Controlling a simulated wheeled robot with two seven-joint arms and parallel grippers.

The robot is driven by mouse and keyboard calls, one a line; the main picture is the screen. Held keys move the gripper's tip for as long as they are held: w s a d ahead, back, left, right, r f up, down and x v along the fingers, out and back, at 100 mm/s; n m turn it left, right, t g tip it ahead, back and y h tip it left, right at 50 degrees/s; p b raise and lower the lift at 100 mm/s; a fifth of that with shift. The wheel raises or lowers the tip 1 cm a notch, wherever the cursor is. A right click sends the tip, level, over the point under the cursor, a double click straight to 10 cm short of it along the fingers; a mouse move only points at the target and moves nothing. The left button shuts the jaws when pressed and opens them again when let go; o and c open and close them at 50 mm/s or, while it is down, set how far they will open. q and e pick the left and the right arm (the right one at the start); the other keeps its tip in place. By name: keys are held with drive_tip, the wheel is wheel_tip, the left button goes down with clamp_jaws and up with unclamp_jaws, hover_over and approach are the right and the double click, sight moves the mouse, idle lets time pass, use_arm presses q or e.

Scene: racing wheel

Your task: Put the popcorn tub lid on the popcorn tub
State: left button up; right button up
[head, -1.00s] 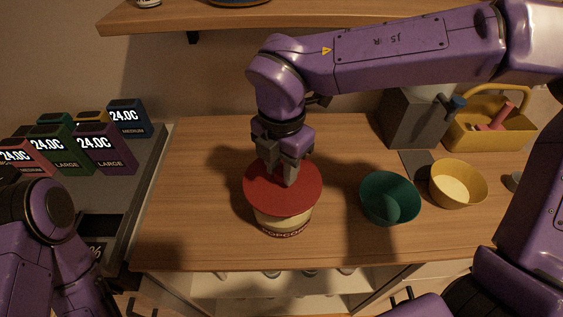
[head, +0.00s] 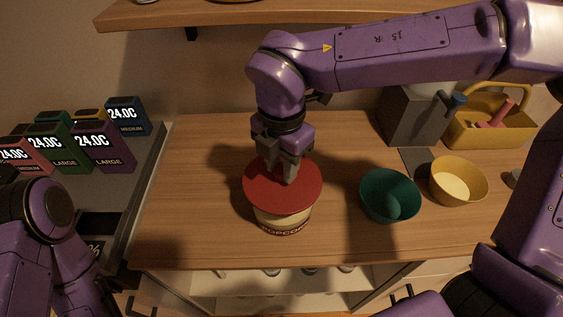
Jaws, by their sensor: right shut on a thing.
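The popcorn tub (head: 284,220) stands upright on the wooden counter, its cream side and lettered band showing below the lid. The red round popcorn tub lid (head: 268,201) lies over the tub's top and hides its rim. I cannot tell whether the lid is seated or slightly above it. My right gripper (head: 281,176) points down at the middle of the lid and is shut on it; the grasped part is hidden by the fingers. Of my left arm only links show at the lower left; the left gripper is out of view.
A green bowl (head: 390,197) and a yellow bowl (head: 458,181) stand right of the tub. A grey machine (head: 414,116) and a yellow basket (head: 490,130) are at the back right. Several price-display boxes (head: 103,148) stand at the left. The counter (head: 185,205) left of the tub is clear.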

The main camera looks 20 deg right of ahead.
drive_tip(key=shift+f, duration=0.25)
idle(0.3)
drive_tip(key=shift+f+b, duration=0.35)
drive_tip(key=shift+b, duration=0.15)
drive_tip(key=o, duration=1.1)
drive_tip(key=shift+r, duration=0.15)
wheel_tip(320, 180, up, 10)
drive_tip(key=shift+r+b, duration=0.2)
drive_tip(key=shift+b, duration=0.1)
